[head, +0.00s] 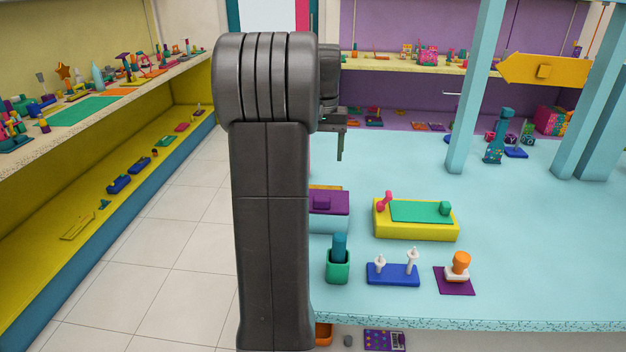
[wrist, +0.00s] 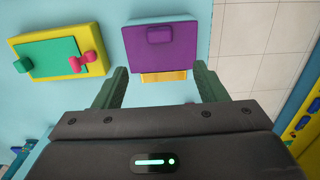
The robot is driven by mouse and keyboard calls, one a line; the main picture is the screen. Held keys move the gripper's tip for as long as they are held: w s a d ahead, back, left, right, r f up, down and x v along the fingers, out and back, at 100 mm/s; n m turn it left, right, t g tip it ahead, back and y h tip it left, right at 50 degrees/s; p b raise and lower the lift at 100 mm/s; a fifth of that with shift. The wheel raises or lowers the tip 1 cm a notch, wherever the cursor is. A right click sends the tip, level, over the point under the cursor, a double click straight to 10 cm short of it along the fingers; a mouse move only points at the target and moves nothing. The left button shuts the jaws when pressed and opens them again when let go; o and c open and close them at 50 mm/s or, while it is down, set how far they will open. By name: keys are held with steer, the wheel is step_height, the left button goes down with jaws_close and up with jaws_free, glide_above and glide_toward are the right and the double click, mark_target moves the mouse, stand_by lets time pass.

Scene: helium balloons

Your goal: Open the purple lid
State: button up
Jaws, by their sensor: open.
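The purple lid (head: 340,208) with a raised purple handle (head: 322,202) lies flat on a light blue box (head: 335,224) on the table; my arm hides its left part in the head view. In the wrist view the purple lid (wrist: 148,55) and its handle (wrist: 160,34) show fully. A yellow-orange strip (wrist: 163,77) shows along the lid's edge nearest my gripper. My gripper (wrist: 161,82) is open and empty, its fingers apart on either side of that strip, seemingly above it. In the head view my gripper (head: 338,145) hangs above and behind the lid.
A yellow box (head: 415,226) with a green lid (head: 420,210) and pink latch (head: 384,200) stands to the right. In front are a green cup (head: 338,266), a blue base with white pegs (head: 393,275) and an orange stamp-like piece (head: 460,264). Light blue posts (head: 475,90) rise further right.

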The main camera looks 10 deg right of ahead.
mark_target(322, 198)
step_height(322, 198, down, 14)
steer(key=shift+s+r, duration=0.1)
steer(key=shift+r, duration=0.05)
stand_by(0.3)
steer(key=c, duration=1.4)
steer(key=shift+r, duration=0.1)
